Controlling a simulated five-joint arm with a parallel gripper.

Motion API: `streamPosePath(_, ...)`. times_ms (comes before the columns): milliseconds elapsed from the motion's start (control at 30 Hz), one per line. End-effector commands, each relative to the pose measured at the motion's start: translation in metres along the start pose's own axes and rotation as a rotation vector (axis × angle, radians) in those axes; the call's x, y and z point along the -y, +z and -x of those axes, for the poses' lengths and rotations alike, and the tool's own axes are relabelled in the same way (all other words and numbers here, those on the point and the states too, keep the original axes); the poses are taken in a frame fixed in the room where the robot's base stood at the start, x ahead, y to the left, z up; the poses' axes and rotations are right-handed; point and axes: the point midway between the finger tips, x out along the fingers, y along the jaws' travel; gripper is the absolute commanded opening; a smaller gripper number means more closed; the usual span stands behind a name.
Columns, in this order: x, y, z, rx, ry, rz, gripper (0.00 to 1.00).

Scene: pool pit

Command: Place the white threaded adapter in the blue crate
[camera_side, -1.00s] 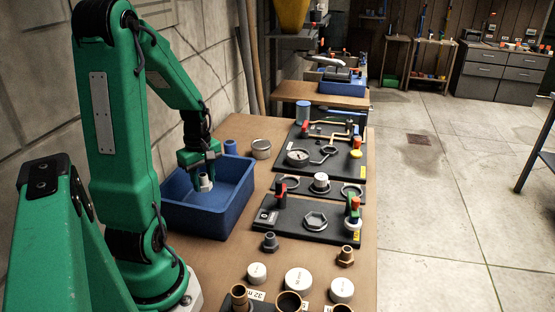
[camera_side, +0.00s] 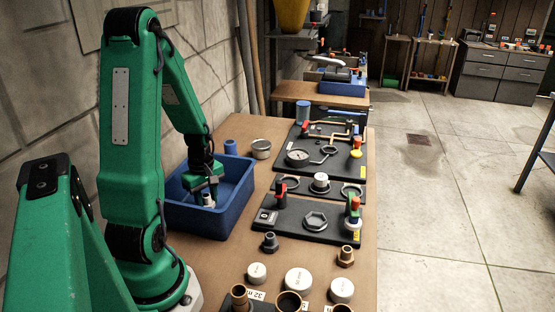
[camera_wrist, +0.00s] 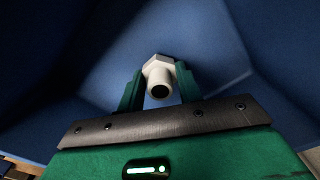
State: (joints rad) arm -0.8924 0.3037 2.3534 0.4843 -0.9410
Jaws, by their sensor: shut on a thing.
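The blue crate (camera_side: 226,218) stands on the wooden bench beside my arm. My gripper (camera_side: 206,190) is down inside the crate, between its walls. It is shut on the white threaded adapter (camera_side: 208,201), whose lower part shows below the fingers. In the wrist view my gripper (camera_wrist: 160,92) has its green fingers on both sides of the adapter (camera_wrist: 158,75), with its hex collar and round open end visible. Blue crate walls and floor (camera_wrist: 215,50) fill the view around it. I cannot tell whether the adapter touches the crate floor.
Right of the crate, black panels (camera_side: 290,222) carry valves, rings and a gauge (camera_side: 298,156). A grey tin (camera_side: 261,148) and a blue cylinder (camera_side: 230,147) stand behind the crate. White caps (camera_side: 298,280) and brass fittings (camera_side: 289,302) stand at the bench's front.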

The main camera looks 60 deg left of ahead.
Motion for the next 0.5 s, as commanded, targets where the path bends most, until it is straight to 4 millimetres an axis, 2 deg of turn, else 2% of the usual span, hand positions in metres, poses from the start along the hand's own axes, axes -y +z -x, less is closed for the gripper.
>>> streamPosePath(500,0.0001,0.0001,-0.0077,0.0,0.0,0.0,0.12)
